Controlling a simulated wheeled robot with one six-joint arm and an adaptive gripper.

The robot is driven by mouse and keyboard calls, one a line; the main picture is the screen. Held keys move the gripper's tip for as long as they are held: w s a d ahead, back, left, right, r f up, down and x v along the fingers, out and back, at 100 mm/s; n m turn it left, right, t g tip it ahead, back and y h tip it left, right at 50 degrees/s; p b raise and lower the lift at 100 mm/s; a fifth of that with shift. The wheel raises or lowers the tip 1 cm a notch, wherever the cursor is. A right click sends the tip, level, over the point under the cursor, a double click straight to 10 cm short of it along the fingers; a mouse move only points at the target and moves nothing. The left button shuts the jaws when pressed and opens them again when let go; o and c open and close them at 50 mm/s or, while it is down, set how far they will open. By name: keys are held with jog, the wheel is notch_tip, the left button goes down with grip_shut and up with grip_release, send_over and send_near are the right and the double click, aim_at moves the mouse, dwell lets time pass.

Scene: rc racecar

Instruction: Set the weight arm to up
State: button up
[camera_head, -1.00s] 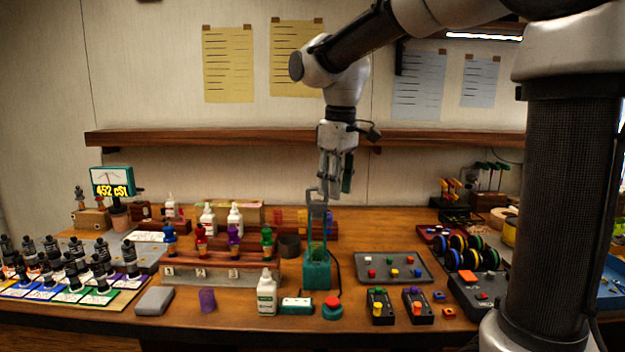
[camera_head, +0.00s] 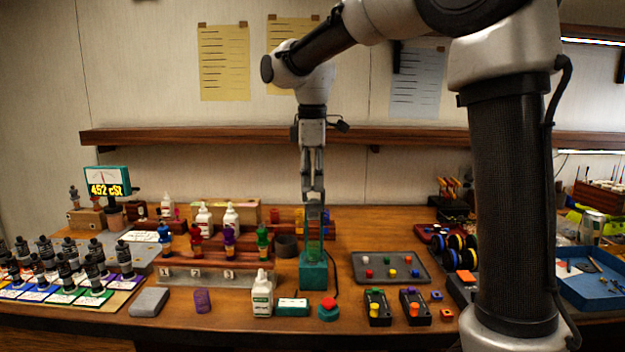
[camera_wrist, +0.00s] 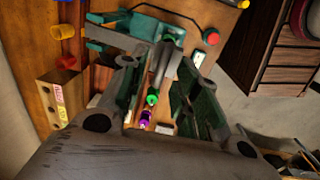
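The teal stand (camera_head: 313,272) is on the bench near its middle. A slim teal and grey upright part (camera_head: 314,238), which I take to be the weight arm, rises from it. My gripper (camera_head: 313,192) points down right above this upright, and its fingers overlap the upright's top. In the wrist view the teal stand (camera_wrist: 108,36) is at the upper left, and a grey piece (camera_wrist: 162,64) shows between the spread fingers of my gripper (camera_wrist: 160,76). I cannot tell whether the fingers touch it.
A red-topped teal button (camera_head: 328,308), a white bottle (camera_head: 262,295) and a teal box (camera_head: 292,307) stand in front of the stand. A rack with coloured stoppers (camera_head: 205,275) is to the left. A grey tray (camera_head: 390,280) is to the right. A shelf (camera_head: 230,136) runs behind.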

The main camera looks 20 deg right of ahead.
jog(key=shift+f, duration=0.15)
grip_shut()
